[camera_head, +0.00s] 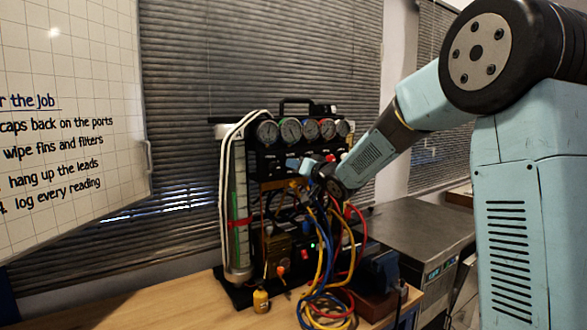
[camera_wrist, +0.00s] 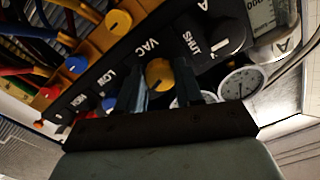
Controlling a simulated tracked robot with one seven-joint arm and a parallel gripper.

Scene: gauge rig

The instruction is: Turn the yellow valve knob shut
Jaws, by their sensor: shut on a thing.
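The yellow valve knob (camera_wrist: 158,73) is on the black panel beside the "VAC" lettering in the wrist view. My gripper (camera_wrist: 164,80) has its two fingers on either side of this knob and is shut on it. In the head view, my gripper (camera_head: 308,166) reaches the front of the gauge rig (camera_head: 285,158), just below the row of gauges. The knob cannot be made out there.
Hoses (camera_head: 322,250) hang below my gripper.

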